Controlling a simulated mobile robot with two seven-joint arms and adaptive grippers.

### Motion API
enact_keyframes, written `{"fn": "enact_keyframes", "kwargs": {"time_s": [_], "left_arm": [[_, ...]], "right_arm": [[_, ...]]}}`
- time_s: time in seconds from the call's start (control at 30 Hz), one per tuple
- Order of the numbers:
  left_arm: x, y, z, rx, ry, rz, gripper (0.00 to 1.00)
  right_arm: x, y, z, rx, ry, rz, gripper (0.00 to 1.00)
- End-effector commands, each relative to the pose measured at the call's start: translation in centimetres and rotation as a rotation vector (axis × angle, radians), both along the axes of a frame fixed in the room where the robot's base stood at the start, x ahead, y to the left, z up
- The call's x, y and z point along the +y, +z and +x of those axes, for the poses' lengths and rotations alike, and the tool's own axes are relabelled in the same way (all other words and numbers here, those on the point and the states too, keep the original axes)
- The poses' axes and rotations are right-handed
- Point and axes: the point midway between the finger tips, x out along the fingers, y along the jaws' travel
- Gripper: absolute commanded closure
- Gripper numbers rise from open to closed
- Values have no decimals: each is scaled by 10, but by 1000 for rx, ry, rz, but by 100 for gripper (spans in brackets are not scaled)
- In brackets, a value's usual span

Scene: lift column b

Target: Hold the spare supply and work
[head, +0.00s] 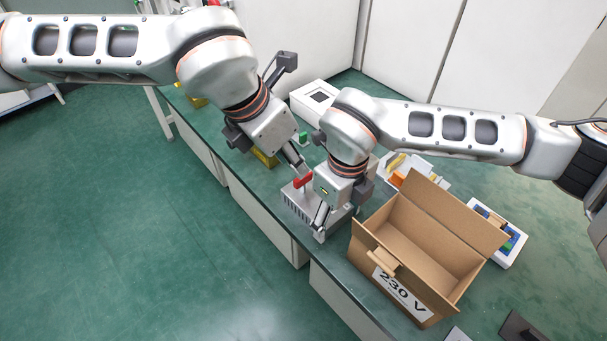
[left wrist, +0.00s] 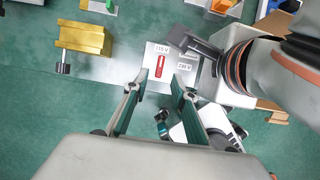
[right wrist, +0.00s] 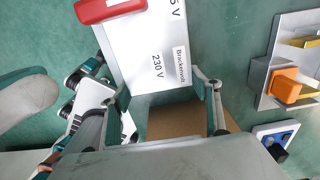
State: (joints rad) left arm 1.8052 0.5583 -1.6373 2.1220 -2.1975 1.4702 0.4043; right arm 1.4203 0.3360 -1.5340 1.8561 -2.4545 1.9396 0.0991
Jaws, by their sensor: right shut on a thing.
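The spare supply (head: 293,203) is a grey vented box on the bench near its front edge. Its top shows a red switch (left wrist: 159,66) between labels 115 V and 230 V; the switch also shows in the right wrist view (right wrist: 110,9). My right gripper (head: 322,216) is shut on the supply, with its fingers on either side of the labelled face (right wrist: 150,55). My left gripper (left wrist: 156,88) is open and empty, its fingertips pointing at the switch from close by. Whether they touch it cannot be told. The arms hide part of the supply.
An open cardboard box (head: 385,258) marked 230 V stands right of the supply. A yellow block (left wrist: 82,38) lies left of it. Behind are a white device (head: 312,98), a tray with orange and yellow parts (right wrist: 288,82), and a white-blue unit (head: 497,232).

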Motion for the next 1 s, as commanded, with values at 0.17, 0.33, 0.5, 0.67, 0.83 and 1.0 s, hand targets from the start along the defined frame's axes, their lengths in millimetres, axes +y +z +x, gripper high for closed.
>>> {"fn": "enact_keyframes", "kwargs": {"time_s": [0.17, 0.33, 0.5, 0.67, 0.83, 1.0], "left_arm": [[-7, -23, 6, 2, 1, 0, 74], [-12, -42, 12, 1, 0, 1, 74], [-16, -55, 16, 1, 1, 0, 74], [-17, -60, 17, 0, 1, 0, 74], [-18, -61, 18, 0, 1, 0, 74], [-18, -61, 18, 0, 0, 0, 89]], "right_arm": [[0, 0, 0, -1, 0, 1, 65], [0, 0, 0, -1, 0, 1, 65], [0, 0, 0, -1, 0, 1, 65], [0, 0, 0, -1, 0, 1, 65], [0, 0, 0, -1, 0, 1, 65], [0, 0, 0, -1, 0, 1, 65]]}}
